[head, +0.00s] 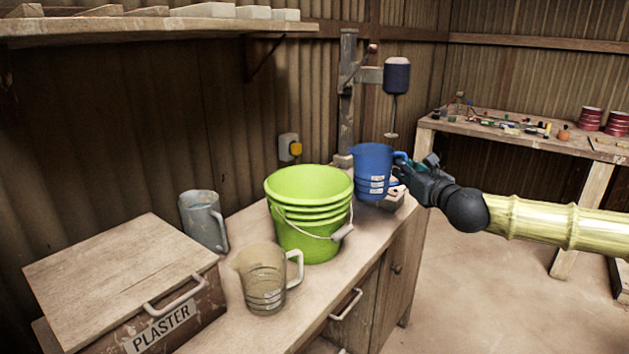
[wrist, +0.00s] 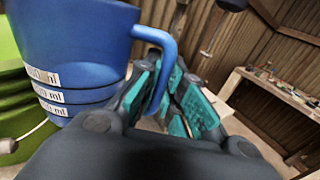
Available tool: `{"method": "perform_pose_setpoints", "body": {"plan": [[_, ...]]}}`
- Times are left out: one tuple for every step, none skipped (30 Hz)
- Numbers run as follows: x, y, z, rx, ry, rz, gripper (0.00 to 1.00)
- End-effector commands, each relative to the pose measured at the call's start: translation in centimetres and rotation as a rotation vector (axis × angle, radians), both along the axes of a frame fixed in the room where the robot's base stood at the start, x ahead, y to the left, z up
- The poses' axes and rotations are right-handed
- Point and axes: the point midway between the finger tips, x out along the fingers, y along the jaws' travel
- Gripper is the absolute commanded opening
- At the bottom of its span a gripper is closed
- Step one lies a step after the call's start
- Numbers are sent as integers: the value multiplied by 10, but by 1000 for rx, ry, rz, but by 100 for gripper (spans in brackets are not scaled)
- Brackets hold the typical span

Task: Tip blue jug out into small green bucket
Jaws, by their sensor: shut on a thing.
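The blue jug (head: 371,172) is upright beside the upper right of the green bucket in the head view, and it looks lifted above the bench. My gripper (head: 408,173) is shut on its handle, at the jug's right side. In the wrist view the blue jug (wrist: 75,55) fills the upper left, and the teal fingers of my gripper (wrist: 170,95) are around its handle. The small green bucket (head: 309,215) stands on the bench with its wire handle hanging down at the front. The jug's contents are hidden.
A clear jug (head: 264,280) and a grey jug (head: 203,220) stand near the bucket. A plaster box (head: 120,280) is at the left. A press (head: 348,90) stands behind the blue jug. A shelf (head: 150,27) hangs above. A side table (head: 540,142) is at the right.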

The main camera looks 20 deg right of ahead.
Motion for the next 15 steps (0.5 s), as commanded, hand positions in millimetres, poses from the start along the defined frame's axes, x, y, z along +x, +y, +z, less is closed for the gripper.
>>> {"method": "perform_pose_setpoints", "body": {"plan": [[-1,1,10,-9,-2,0,0],[0,1,13,-17,0,1,0],[-1,2,17,-29,0,0,0],[-1,2,21,-38,1,0,0],[-1,3,24,-48,2,0,0],[-1,3,29,-64,4,-1,0],[-2,3,33,-78,5,-1,0],[-2,4,37,-92,7,-2,0],[-2,5,42,-111,11,-2,0],[-2,6,47,-129,13,-3,0],[-1,7,52,-147,14,-2,0],[-2,8,59,-173,17,-2,0],[-2,10,60,-193,22,-1,0],[-1,11,61,-213,24,-1,0],[-1,13,64,-239,27,-1,0]]}}
